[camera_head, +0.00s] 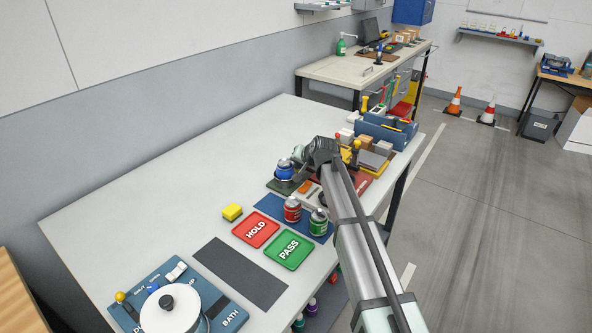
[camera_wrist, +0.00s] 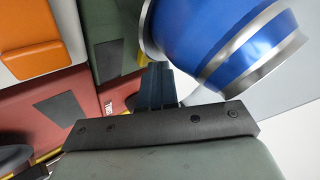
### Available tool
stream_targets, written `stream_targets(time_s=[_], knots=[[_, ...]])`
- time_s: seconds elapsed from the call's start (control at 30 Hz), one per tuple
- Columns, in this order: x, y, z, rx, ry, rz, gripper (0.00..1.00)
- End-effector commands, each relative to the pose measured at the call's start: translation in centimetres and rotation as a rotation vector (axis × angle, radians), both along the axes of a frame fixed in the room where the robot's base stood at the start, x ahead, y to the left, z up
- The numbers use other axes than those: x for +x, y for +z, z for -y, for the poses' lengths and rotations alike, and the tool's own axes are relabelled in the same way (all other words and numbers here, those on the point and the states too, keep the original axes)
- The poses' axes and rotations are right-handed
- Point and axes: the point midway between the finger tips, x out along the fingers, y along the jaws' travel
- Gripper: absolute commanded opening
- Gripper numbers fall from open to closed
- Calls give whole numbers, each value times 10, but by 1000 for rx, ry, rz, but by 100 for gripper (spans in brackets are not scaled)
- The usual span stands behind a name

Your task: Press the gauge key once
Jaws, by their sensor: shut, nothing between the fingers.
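My gripper (camera_wrist: 158,82) is shut and empty, its dark fingers close together in the wrist view. The fingertips are beside the lower left of a blue cylinder with silver bands (camera_wrist: 222,42); I cannot tell if they touch it. The cylinder also shows in the head view (camera_head: 285,171), on a dark green base. An orange block (camera_wrist: 38,48) lies left of my fingers in the wrist view, near a green surface (camera_wrist: 112,42) and a red panel with lettering (camera_wrist: 90,108). I cannot make out which part is the gauge key; my arm and hand hide part of this area.
A red can (camera_head: 292,210) and a green can (camera_head: 318,222) stand nearer on a blue mat. A blue bin (camera_head: 388,130) is behind.

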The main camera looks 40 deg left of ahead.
Motion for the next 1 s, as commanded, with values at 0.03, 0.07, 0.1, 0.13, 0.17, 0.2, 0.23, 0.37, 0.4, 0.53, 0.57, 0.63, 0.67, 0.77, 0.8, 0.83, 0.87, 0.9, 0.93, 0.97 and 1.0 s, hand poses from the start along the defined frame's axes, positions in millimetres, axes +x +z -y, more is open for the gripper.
stream_targets(time_s=[0.03, 0.07, 0.1, 0.13, 0.17, 0.2, 0.23, 0.37, 0.4, 0.53, 0.57, 0.63, 0.67, 0.77, 0.8, 0.83, 0.87, 0.9, 0.93, 0.97, 1.0], knots=[[-6, -2, -3, -8, 11, -7, 0], [-6, -1, -3, -8, 11, -7, 0], [-6, 1, -3, -7, 10, -8, 0], [-6, 2, -3, -7, 9, -8, 0], [-6, 3, -3, -6, 10, -9, 0], [-6, 4, -3, -6, 9, -9, 0], [-6, 4, -3, -5, 8, -9, 0], [-5, 6, -3, -2, 7, -8, 0], [-5, 6, -3, -1, 5, -8, 0], [-4, 8, -3, 1, 4, -7, 0], [-4, 9, -3, 1, 4, -7, 0], [-3, 12, -3, 2, 3, -7, 0], [-3, 14, -3, 2, 2, -6, 0], [-3, 22, -3, 3, 2, -6, 0], [-3, 25, -3, 4, 1, -6, 0], [-3, 27, -3, 4, 1, -6, 0], [-3, 30, -3, 4, 1, -6, 0], [-3, 33, -2, 4, 1, -6, 0], [-3, 35, -2, 4, 2, -6, 0], [-3, 37, -2, 3, 1, -6, 0], [-3, 41, -2, 3, 1, -6, 0]])
